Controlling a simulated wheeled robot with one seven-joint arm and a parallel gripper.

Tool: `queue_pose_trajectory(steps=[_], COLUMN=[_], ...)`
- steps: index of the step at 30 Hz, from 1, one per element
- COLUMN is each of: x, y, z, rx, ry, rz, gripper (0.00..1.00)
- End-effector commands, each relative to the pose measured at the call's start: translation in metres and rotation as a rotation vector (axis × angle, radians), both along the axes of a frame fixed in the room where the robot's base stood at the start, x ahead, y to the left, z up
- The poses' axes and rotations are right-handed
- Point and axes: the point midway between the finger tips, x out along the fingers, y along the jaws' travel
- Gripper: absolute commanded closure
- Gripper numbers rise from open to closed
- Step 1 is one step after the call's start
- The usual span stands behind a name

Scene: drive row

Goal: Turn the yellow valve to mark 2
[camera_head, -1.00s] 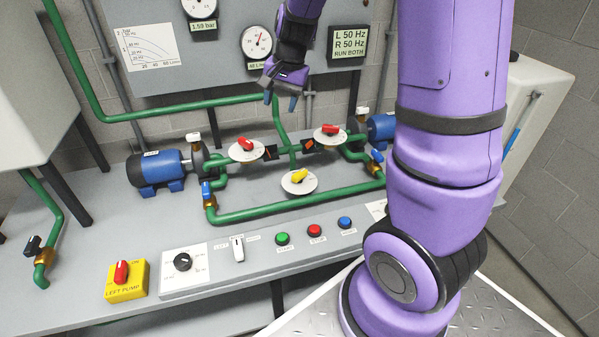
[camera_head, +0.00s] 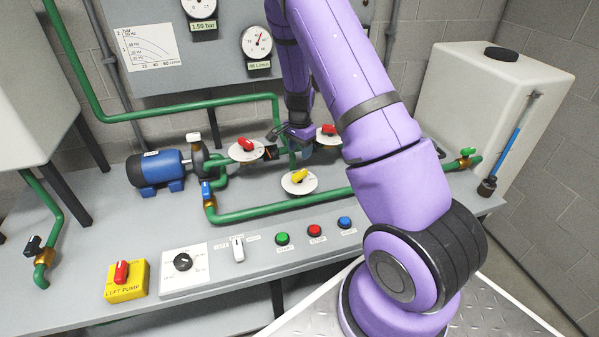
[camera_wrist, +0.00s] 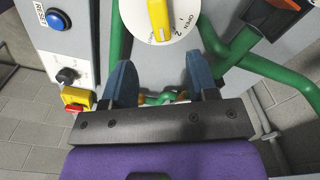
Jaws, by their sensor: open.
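The yellow valve (camera_head: 300,175) is a handle on a round white dial (camera_head: 288,187) in the middle of the green pipework. In the wrist view the yellow handle (camera_wrist: 159,18) is at the top, with its white-marked end pointing down the picture, a little left of the "2". The dial (camera_wrist: 180,36) is cut off by the frame top; "2" and "OPEN" show on its right part. My gripper (camera_head: 292,139) is behind and above the yellow valve, apart from it. In the wrist view my gripper (camera_wrist: 159,66) is open and empty, its blue fingers below the dial.
Red valves stand left (camera_head: 245,145) and right (camera_head: 326,130) of my gripper, the right one partly hidden by my arm. Green pipes (camera_head: 275,211) run close around the yellow valve. Green, red and blue buttons (camera_head: 345,222) sit at the bench front.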

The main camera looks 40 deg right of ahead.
Motion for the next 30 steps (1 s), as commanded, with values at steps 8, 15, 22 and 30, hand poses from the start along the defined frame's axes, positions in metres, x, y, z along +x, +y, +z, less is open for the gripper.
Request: queue_pose_trajectory(steps=[8, 15, 22, 30], x=[-0.001, 0.0, 0.0, 0.0], y=[0.0, 0.001, 0.0, 0.001], z=[-0.048, -0.083, -0.097, -0.098], rx=[0.002, 0.002, 0.001, 0.001], ry=[0.004, 0.002, 0.0, 0.0], rz=[-0.001, 0.001, 0.001, 0.001], gripper=[0.47, 0.47, 0.47, 0.47])
